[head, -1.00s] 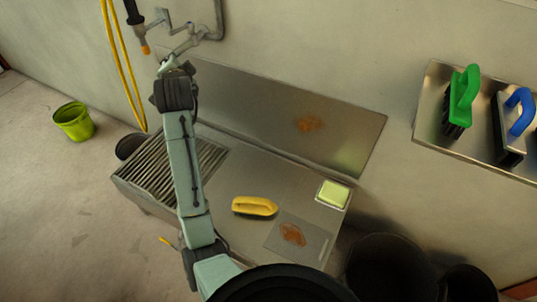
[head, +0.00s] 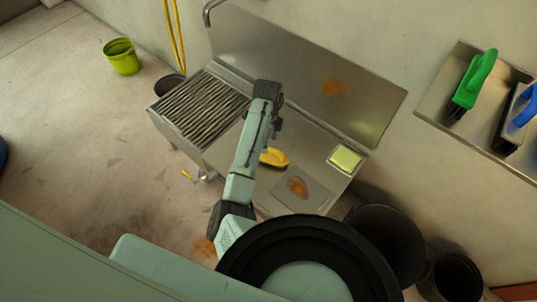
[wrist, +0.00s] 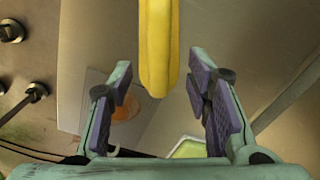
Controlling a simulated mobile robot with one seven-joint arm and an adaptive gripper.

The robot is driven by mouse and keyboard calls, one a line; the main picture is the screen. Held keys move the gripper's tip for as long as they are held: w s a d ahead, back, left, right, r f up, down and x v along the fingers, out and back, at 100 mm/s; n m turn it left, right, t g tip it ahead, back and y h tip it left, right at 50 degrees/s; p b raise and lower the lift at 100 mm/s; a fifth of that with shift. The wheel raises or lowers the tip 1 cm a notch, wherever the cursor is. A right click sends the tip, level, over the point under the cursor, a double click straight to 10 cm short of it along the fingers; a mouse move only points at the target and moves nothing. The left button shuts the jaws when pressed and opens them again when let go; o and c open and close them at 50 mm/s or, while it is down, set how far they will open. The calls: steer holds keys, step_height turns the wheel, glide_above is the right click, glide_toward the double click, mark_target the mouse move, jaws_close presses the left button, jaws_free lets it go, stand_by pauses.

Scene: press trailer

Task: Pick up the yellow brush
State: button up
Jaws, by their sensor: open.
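The yellow brush (head: 274,158) lies on the steel counter of the sink unit (head: 312,165), partly hidden by my arm in the head view. In the wrist view the yellow brush (wrist: 158,45) runs in from the top edge. Its near end lies between and a little beyond my two fingers. My gripper (wrist: 160,85) is open and empty, with a finger on each side of the brush's line. I cannot tell how high it is above the counter.
A green sponge in a dish (head: 345,159) and a plate with an orange stain (head: 300,190) are on the counter. A slatted drainer (head: 200,108) is at its left. A wall shelf (head: 440,115) holds a green-handled brush (head: 474,80) and a blue-handled brush (head: 520,115). Dark bins (head: 390,235) stand at the lower right.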

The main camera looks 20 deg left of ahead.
mark_target(269, 155)
steer(key=shift+s+d+f+p, duration=0.1)
steer(key=shift+f+p, duration=0.15)
steer(key=shift+f, duration=1.1)
steer(key=shift+d+f+p, duration=0.1)
steer(key=shift+f+p, duration=0.15)
steer(key=shift+f, duration=1.1)
steer(key=shift+c, duration=0.5)
jaws_close()
